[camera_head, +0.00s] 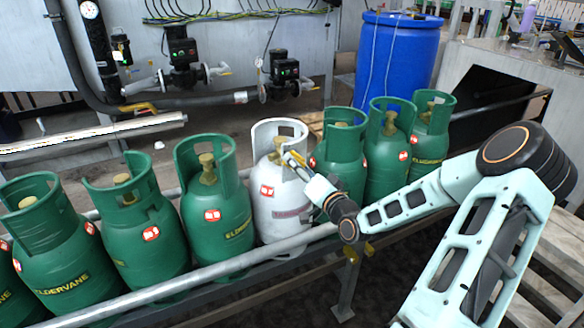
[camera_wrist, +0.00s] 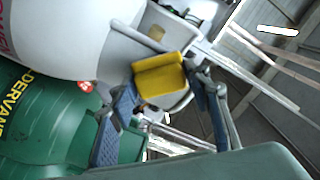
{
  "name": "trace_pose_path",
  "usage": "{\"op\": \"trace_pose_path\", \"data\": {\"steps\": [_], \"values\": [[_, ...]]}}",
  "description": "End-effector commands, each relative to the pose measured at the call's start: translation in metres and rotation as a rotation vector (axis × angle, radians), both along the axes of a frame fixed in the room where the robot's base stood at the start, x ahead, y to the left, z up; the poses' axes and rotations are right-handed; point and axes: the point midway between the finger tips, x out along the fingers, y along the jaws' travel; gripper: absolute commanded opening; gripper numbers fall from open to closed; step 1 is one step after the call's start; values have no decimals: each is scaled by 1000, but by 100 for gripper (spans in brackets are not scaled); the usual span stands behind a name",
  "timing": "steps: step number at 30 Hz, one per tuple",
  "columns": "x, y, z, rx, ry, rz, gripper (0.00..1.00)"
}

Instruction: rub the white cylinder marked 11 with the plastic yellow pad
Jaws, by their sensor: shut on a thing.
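The white cylinder (camera_head: 282,200) stands upright in a row of green cylinders, with a red-and-white label on its shoulder; I cannot read a number 11 on it. Its white body fills the upper left of the wrist view (camera_wrist: 75,38). My gripper (camera_head: 303,171) is at the cylinder's upper right, by its collar and valve. It is shut on the yellow pad (camera_wrist: 160,80), which sits between the fingertips in the wrist view. In the head view the pad is a small yellow patch. I cannot tell whether it touches the cylinder.
Several green cylinders stand close on both sides, including one just left (camera_head: 216,205) and one just right (camera_head: 341,150). A metal rail (camera_head: 200,278) runs along the front of the row. A blue barrel (camera_head: 397,58) and pipes with valves stand behind.

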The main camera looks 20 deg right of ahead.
Motion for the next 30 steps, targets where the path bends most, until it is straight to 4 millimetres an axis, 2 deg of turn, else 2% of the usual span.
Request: {"op": "trace_pose_path", "data": {"steps": [5,18,23,30], "values": [[0,-5,0,-1,-1,1,25],[4,-34,1,-1,0,0,25],[4,-31,0,0,0,1,25],[5,-12,0,0,0,4,25]]}}
